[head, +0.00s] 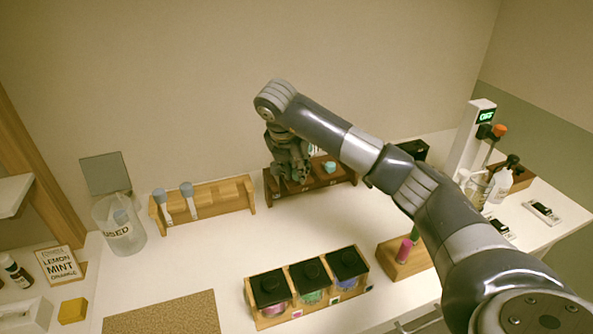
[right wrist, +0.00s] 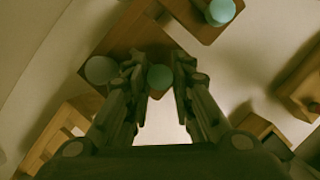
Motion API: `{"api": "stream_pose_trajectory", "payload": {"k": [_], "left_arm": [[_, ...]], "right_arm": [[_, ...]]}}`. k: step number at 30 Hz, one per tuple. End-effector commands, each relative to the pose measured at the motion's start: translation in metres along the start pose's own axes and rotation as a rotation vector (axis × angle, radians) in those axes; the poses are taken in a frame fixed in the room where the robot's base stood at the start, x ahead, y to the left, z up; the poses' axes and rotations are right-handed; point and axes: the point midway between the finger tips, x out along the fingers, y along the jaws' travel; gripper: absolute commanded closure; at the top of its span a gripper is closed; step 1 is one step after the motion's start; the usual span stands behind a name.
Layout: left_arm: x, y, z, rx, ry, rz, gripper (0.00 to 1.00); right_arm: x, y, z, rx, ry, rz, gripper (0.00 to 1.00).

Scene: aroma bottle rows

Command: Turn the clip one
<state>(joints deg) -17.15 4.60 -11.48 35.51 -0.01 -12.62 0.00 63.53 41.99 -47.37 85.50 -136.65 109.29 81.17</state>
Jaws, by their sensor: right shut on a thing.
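My right gripper (head: 290,175) reaches down to the dark brown wooden rack (head: 338,179) at the back wall. In the right wrist view its fingers (right wrist: 159,80) are closed around a teal round-topped piece (right wrist: 159,77). Another teal round top (right wrist: 100,70) sits just left of the fingers, and a third teal top (right wrist: 220,11) is farther up on the rack. That one or a similar teal piece (head: 330,167) shows right of the gripper in the head view. I cannot make out which piece is the clip. My left gripper is not in view.
A light wooden rack (head: 220,198) with two grey-blue-topped sticks stands left of the gripper. A clear USED beaker (head: 118,228) is further left. Several black-lidded jars sit in a wooden tray (head: 312,309) in front. Open white table lies between.

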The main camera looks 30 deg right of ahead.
Motion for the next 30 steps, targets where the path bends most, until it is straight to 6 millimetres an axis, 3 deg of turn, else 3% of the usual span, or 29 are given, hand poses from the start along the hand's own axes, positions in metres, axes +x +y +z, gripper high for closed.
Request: {"api": "stream_pose_trajectory", "payload": {"k": [17,18,20,30], "left_arm": [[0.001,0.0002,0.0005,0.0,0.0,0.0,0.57],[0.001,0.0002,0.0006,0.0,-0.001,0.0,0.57],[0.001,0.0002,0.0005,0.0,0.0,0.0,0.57],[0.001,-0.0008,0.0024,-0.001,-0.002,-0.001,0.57]], "right_arm": [[-0.0019,0.0009,0.0022,0.032,-0.004,-0.007,1.0],[-0.0019,0.0009,0.0021,0.032,-0.004,-0.007,0.71],[-0.0018,0.0009,0.002,0.032,-0.003,-0.007,0.57],[-0.0015,0.0006,0.0007,0.029,-0.001,-0.01,0.57]]}}
